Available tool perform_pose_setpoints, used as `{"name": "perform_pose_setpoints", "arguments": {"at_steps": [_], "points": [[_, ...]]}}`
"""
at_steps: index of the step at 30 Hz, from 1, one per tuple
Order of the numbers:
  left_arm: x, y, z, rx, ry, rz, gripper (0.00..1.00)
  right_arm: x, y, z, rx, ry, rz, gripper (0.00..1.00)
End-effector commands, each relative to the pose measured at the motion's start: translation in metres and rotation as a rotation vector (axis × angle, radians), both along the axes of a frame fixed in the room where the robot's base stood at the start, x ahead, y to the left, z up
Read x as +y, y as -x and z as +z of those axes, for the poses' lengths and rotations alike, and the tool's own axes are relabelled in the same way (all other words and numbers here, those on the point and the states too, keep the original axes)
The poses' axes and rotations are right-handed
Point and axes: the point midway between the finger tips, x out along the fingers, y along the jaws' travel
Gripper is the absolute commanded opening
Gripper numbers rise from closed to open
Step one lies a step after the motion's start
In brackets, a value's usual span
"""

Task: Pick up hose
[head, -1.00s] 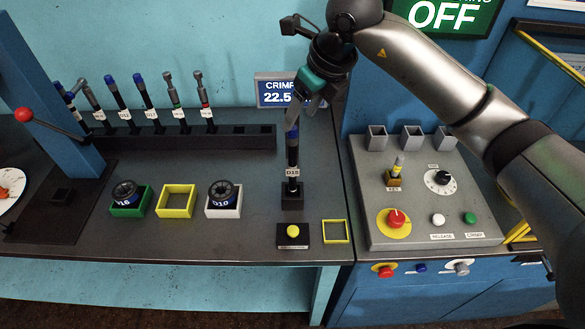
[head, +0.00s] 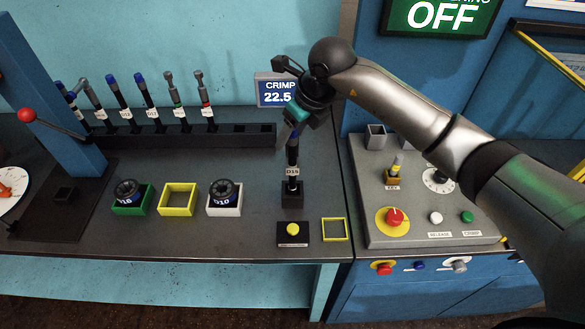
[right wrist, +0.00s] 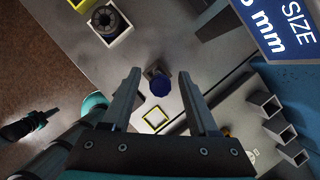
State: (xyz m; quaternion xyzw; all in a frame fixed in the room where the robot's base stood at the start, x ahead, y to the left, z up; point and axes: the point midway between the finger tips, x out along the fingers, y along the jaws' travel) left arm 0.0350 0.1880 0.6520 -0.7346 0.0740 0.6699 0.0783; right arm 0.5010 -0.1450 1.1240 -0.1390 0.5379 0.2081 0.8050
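The hose labelled D15 (head: 292,172) stands upright in a dark square holder (head: 292,195) near the bench's right end. My right gripper (head: 294,130) is over its top and hides its blue cap in the head view. In the right wrist view, the blue cap (right wrist: 160,86) shows between the two spread fingers of my right gripper (right wrist: 160,78), with gaps on both sides. Whether a finger touches the hose I cannot tell. A dark gripper shape (right wrist: 30,124), seemingly my left, is small at the left of the right wrist view; its fingers are unclear.
Several other hoses (head: 147,92) stand in a rack (head: 235,138) at the back left. Green (head: 130,208), yellow (head: 177,200) and white (head: 224,206) square trays sit in front. A yellow button (head: 292,229) is close before the D15 holder. A control panel (head: 430,215) stands right.

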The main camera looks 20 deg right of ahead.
Motion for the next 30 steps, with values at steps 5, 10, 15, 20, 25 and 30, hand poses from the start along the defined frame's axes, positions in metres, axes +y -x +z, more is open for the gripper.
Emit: {"name": "perform_pose_setpoints", "arguments": {"at_steps": [5, 10, 15, 20, 25, 30], "points": [[0.0000, 0.0000, 0.0000, 0.000, 0.000, 0.000, 0.00, -0.0003, -0.0001, 0.0005, 0.000, 0.001, 0.000, 0.38], [0.0000, -0.0001, 0.0000, 0.000, 0.000, 0.000, 0.00, -0.0003, -0.0001, 0.0007, 0.000, 0.001, 0.000, 0.19], [0.0001, -0.0001, 0.0000, 0.000, 0.000, 0.000, 0.00, -0.0004, -0.0001, 0.0008, 0.000, 0.001, 0.000, 0.00], [0.0001, 0.0000, 0.0000, 0.000, 0.000, 0.000, 0.00, -0.0004, -0.0002, 0.0009, -0.001, 0.000, 0.000, 0.00], [0.0002, -0.0001, 0.0000, 0.000, 0.000, 0.001, 0.00, -0.0005, -0.0002, 0.0009, -0.001, 0.000, -0.001, 0.00], [0.0002, -0.0001, 0.0000, 0.000, 0.000, 0.001, 0.00, -0.0004, -0.0003, 0.0010, -0.001, 0.000, -0.001, 0.00]]}}
